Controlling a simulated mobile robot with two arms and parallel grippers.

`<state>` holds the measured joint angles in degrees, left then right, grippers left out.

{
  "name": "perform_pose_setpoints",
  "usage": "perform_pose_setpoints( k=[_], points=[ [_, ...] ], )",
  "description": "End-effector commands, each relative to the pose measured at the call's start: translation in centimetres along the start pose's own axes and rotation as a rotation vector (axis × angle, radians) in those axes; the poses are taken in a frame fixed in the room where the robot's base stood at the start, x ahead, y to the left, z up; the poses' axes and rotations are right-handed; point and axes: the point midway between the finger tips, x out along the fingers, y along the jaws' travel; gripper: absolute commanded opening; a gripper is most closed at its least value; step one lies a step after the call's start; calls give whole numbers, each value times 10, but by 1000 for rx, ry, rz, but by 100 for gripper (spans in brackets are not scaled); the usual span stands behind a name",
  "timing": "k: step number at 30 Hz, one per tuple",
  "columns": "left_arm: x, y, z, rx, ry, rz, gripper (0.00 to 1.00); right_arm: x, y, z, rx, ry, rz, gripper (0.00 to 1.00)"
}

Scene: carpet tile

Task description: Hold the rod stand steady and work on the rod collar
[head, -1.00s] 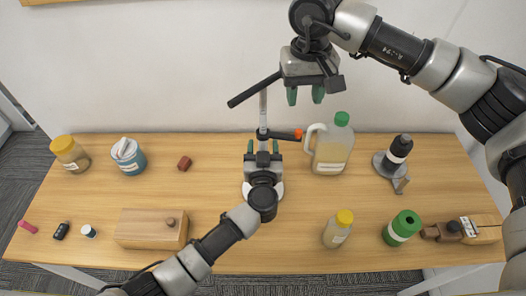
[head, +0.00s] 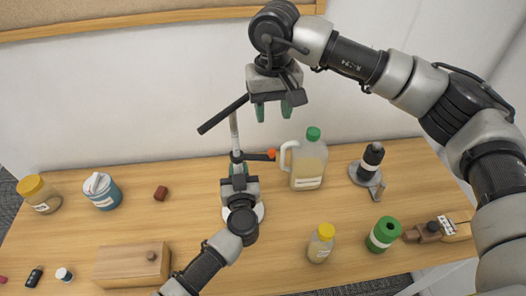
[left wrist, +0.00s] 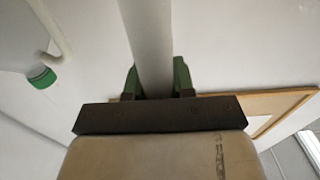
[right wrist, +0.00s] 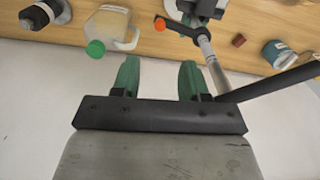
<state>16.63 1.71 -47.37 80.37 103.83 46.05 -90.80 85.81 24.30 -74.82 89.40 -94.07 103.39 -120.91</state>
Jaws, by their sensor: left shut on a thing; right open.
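The rod stand's upright metal rod (head: 234,128) rises from a pale round base (head: 259,211), mostly hidden behind my left gripper. A dark crossbar (head: 222,114) sits slantwise at its top. The dark rod collar (head: 237,156) is on the rod, with a lever ending in an orange knob (head: 271,154); the knob also shows in the right wrist view (right wrist: 160,24). My left gripper (head: 238,167) is shut on the rod below the collar; the left wrist view shows the rod (left wrist: 149,45) between its fingers. My right gripper (head: 273,110) is open and empty, above and right of the collar.
A jug with a green cap (head: 309,165) stands close right of the knob. A dark bottle on a grey holder (head: 370,160), a yellow-capped bottle (head: 321,243) and a green container (head: 383,234) are further right. A wooden box (head: 132,265) and jars are left. A board (head: 150,14) hangs on the wall.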

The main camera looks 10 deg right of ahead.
Motion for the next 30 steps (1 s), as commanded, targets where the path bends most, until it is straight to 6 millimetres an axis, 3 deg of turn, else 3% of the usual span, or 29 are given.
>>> perform_pose_setpoints(
  k=[15, 21, 30],
  points=[
    [0, 0, 0, 0, -1, 0, 0, 95, 0, 0, 1, -3, 0, 44],
    [0, 0, 0, 0, -1, 0, 0, 108, 0, 0, 0, 0, 0, 44],
    [0, 0, 0, 0, -1, 0, 0, 110, 0, 0, 0, 0, 0, 42]
  ],
)
